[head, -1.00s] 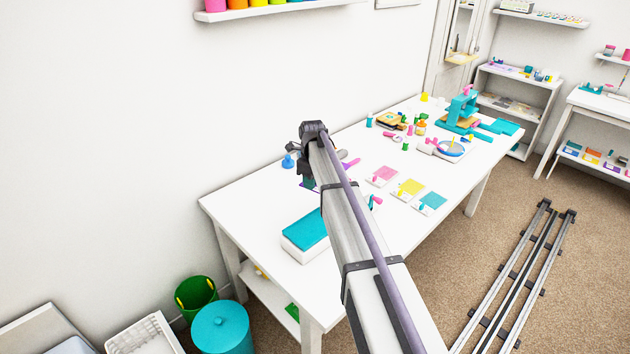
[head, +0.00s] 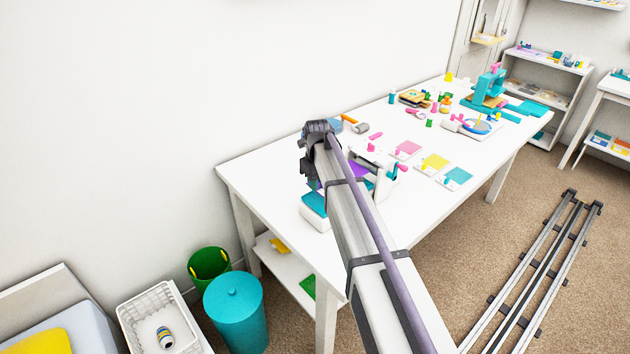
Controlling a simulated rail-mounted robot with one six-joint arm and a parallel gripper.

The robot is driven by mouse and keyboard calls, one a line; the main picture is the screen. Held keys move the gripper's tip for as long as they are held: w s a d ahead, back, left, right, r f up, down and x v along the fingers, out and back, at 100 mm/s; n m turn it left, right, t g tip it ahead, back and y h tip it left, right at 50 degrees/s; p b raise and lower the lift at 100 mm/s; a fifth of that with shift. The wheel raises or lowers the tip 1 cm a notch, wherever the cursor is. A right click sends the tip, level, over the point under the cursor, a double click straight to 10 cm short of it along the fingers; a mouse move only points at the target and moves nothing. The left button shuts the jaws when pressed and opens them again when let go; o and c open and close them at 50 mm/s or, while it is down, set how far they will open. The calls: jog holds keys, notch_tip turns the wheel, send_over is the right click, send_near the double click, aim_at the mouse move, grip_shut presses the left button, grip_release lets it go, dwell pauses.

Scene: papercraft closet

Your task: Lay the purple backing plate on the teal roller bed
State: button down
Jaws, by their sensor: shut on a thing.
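The teal roller bed (head: 313,204), on its white base, lies at the near left part of the white table, partly hidden by my arm. My gripper (head: 311,180) hangs from my wrist over that bed, and its fingertips are mostly hidden behind my own arm. A purple plate (head: 357,171) shows to the right of my arm, just above or on the bed; I cannot tell whether it touches. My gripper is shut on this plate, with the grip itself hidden. A white roller frame with a pink knob (head: 402,168) stands beside the plate.
The white table (head: 262,180) also carries pink, yellow (head: 435,162) and teal cards. A teal press (head: 487,92) and small craft items stand at the far end. A teal bin (head: 236,310), a green bucket (head: 209,267) and a white basket (head: 158,320) stand on the floor.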

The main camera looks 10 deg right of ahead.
aim_at(317, 204)
notch_tip(317, 204, down, 5)
jog(key=b, duration=0.4)
jog(key=shift+r+b, duration=0.1)
jog(key=shift+b, duration=0.3)
jog(key=shift+f+b, duration=0.55)
jog(key=shift+b, duration=0.05)
jog(key=c, duration=0.9)
grip_release()
notch_tip(317, 204, up, 11)
jog(key=p, duration=1.1)
jog(key=shift+r, duration=0.1)
jog(key=shift+f, duration=0.2)
